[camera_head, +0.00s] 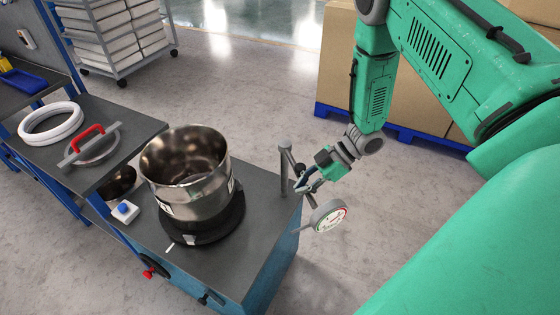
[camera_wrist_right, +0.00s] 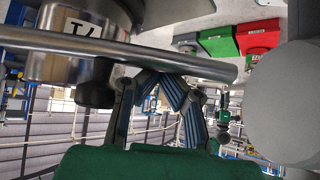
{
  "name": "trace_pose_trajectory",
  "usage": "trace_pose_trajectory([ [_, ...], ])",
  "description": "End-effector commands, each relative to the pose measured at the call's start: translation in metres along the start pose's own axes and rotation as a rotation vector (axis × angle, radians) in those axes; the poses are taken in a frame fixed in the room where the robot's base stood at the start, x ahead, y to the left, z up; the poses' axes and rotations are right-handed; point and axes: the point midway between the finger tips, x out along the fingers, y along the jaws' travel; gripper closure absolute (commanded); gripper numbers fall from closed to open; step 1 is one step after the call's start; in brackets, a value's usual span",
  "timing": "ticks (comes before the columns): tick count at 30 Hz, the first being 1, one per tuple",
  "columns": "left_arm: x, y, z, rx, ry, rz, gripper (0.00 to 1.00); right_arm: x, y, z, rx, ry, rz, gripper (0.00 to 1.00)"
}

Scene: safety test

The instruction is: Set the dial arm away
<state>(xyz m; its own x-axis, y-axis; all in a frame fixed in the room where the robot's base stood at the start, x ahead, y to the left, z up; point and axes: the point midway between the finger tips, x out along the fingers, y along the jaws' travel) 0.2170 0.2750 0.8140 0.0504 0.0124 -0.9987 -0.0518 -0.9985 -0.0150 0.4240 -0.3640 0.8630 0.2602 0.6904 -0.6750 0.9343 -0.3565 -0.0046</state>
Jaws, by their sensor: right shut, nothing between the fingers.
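The dial arm is a grey rod with a round white-faced gauge (camera_head: 328,214) on its end. It joins an upright post (camera_head: 284,168) at the right edge of the workbench, and the gauge hangs out past that edge. My right gripper (camera_head: 304,184) is beside the post, close to the rod. In the right wrist view the rod (camera_wrist_right: 120,48) crosses just beyond my shut, empty fingers (camera_wrist_right: 168,82), with the back of the gauge (camera_wrist_right: 288,100) at the right. Whether the fingers touch the rod I cannot tell. My left gripper is not in view.
A shiny metal pot (camera_head: 187,178) stands on a black round base (camera_head: 205,225) on the bench (camera_head: 240,262). A lid with a red handle (camera_head: 92,146) and white rings (camera_head: 50,122) lie at the left. Boxes on a blue pallet (camera_head: 412,136) stand behind my right arm.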

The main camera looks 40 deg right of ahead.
Motion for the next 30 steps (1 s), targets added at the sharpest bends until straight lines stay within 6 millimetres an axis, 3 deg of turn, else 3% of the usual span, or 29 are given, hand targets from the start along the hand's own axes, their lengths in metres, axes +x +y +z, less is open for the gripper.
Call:
trace_pose_trajectory([
  [12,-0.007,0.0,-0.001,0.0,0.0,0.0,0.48,-0.024,0.001,0.023,-0.116,0.005,-0.124,1.0],
  [30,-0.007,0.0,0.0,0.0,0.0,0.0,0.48,-0.028,0.002,0.029,-0.127,-0.003,-0.136,1.0],
])
